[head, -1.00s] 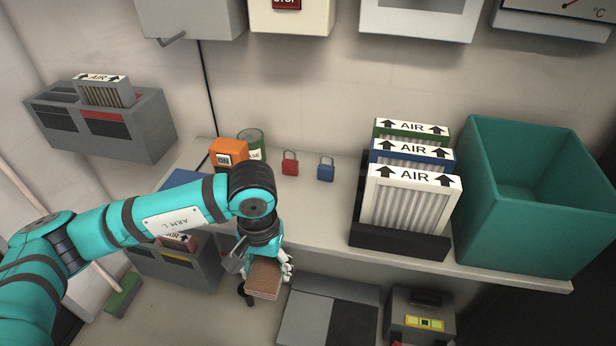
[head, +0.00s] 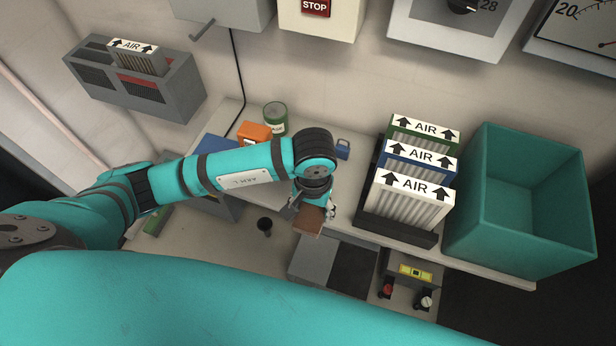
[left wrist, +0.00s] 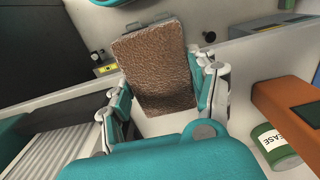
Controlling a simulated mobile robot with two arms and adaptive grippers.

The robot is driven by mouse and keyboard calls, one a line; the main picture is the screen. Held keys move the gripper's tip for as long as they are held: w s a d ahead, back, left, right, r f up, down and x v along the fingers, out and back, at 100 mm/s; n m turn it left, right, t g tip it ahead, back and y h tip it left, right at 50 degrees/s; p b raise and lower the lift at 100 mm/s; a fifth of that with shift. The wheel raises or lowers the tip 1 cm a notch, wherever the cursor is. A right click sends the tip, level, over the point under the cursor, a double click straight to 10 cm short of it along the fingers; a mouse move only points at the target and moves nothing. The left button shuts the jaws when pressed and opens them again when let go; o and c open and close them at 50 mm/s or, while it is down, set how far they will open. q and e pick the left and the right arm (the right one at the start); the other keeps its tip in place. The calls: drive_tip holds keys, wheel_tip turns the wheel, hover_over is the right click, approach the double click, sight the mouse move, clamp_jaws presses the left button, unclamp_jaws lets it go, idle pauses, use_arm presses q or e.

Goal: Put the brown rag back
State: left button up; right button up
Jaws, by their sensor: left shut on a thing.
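The brown rag (head: 309,219) is a flat brown rectangle with a rough surface. My left gripper (head: 313,208) is shut on it, above the front edge of the bench. In the left wrist view, the rag (left wrist: 158,62) sits between the two fingers of the left gripper (left wrist: 160,95), which touch its sides. Part of the rag is hidden by the gripper in the head view. My right gripper is not in view; a large teal part of my own body covers the bottom of the head view.
A black rack with green, blue and white AIR filters (head: 412,200) and a teal bin (head: 465,215) stand right on the bench (head: 490,272). An orange box (head: 254,132), a green can (head: 275,119) and a blue padlock (head: 343,150) are behind my arm. Grey and black panels (head: 313,260) lie below.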

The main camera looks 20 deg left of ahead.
use_arm(q)
drive_tip(key=w+a, duration=0.1)
drive_tip(key=w, duration=0.1)
drive_tip(key=w+a+p, duration=0.1)
drive_tip(key=w, duration=0.2)
drive_tip(key=w+a+p, duration=0.1)
drive_tip(key=w, duration=0.1)
drive_tip(key=shift+w+f, duration=0.15)
drive_tip(key=shift+f, duration=0.2)
drive_tip(key=f, duration=0.1)
drive_tip(key=f+p, duration=0.1)
drive_tip(key=w+f, duration=0.1)
drive_tip(key=shift+a+f+p, duration=0.15)
drive_tip(key=shift+a+p, duration=0.1)
drive_tip(key=shift+p, duration=0.15)
drive_tip(key=shift+f, duration=0.2)
drive_tip(key=shift+f+b, duration=0.2)
drive_tip(key=shift+b, duration=0.15)
drive_tip(key=o, duration=1.1)
drive_tip(key=shift+r, duration=0.1)
drive_tip(key=shift+r, duration=0.1)
